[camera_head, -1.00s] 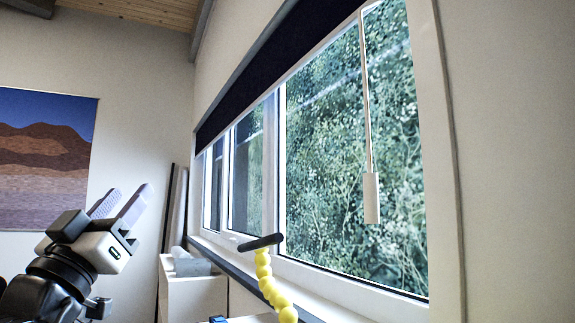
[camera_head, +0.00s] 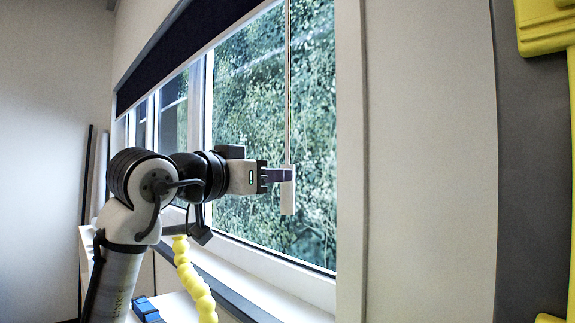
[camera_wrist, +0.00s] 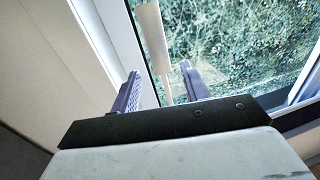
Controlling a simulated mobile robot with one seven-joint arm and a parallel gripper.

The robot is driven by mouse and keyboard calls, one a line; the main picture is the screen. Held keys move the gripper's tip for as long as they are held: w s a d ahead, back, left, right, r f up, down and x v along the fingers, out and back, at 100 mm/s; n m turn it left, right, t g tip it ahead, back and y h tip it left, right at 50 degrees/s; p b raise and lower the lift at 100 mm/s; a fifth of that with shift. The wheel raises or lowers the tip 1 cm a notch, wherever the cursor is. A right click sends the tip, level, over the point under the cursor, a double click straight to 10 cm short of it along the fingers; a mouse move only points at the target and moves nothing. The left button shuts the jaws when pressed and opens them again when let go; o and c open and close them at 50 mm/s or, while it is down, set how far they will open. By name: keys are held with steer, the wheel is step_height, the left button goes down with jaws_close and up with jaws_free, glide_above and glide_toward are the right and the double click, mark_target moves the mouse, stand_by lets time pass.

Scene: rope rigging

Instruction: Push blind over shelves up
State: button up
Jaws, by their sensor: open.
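A dark blind (camera_head: 180,55) hangs across the top of the window, with the glass below it uncovered. A thin pale pull cord (camera_head: 288,90) hangs down the window's right side to a pale, block-like handle (camera_head: 289,198). My gripper (camera_head: 284,175) is at the handle's upper end, and its fingertips overlap the handle in the head view. In the wrist view, my gripper (camera_wrist: 160,78) is open, with its fingers apart. I cannot tell whether a finger touches either.
A windowsill (camera_head: 265,268) runs below the glass. A yellow beaded flexible arm (camera_head: 190,275) stands in front of it, near a blue object (camera_head: 146,309). Yellow equipment (camera_head: 543,30) is on a grey panel at the right. Pale wall lies between.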

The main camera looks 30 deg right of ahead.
steer(key=p+x, duration=0.1)
steer(key=x, duration=0.5)
steer(key=shift+p, duration=0.35)
steer(key=shift+c, duration=0.3)
jaws_close()
